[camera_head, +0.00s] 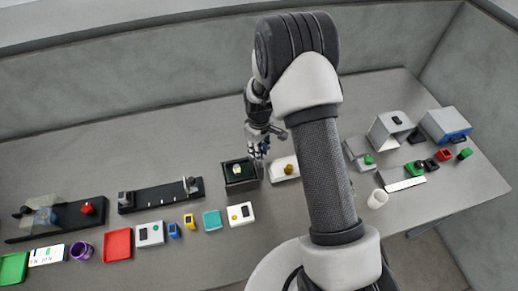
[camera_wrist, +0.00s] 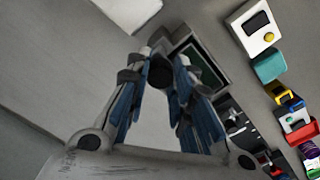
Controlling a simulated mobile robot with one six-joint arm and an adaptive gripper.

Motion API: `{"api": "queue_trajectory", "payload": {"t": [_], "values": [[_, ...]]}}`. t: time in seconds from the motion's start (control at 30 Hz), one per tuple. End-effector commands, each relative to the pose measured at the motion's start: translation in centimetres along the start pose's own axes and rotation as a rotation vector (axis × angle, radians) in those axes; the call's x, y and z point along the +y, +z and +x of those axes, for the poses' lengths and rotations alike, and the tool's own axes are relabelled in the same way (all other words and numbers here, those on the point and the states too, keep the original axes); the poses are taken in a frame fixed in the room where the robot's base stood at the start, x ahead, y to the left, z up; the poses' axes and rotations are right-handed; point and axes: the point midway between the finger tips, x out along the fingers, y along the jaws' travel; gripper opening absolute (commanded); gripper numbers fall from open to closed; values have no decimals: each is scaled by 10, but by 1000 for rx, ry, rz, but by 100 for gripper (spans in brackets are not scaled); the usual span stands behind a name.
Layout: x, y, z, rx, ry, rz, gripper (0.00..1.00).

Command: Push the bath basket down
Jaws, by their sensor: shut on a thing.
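The bath (camera_head: 240,178) is a dark, open box with a dark green inside, near the middle of the table in the head view. A small pale yellowish thing (camera_head: 237,170) shows in it. The bath also shows beyond my fingers in the wrist view (camera_wrist: 207,68). My gripper (camera_head: 258,152) is low, at the bath's back right edge. In the wrist view my gripper (camera_wrist: 160,78) has its blue-padded fingers on either side of a dark round knob (camera_wrist: 160,72) and is shut on it. I cannot tell how the knob joins the basket, whose body is mostly hidden.
A black rail fixture (camera_head: 160,196) is to the left. A white cup (camera_head: 377,199) stands to the right. The table behind is clear.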

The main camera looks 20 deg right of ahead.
Motion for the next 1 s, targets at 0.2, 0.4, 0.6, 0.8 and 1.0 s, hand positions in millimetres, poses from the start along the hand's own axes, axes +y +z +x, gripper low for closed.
{"api": "queue_trajectory", "payload": {"t": [0.2, 0.4, 0.6, 0.8, 1.0], "values": [[0, 1, 45, -1, -1, 0, 0], [0, 1, 56, -1, -1, 0, 0], [-1, 2, 56, -4, -3, 0, 0], [-1, 2, 56, -4, -3, 0, 33], [-1, 1, 54, -2, -2, 0, 43]]}}
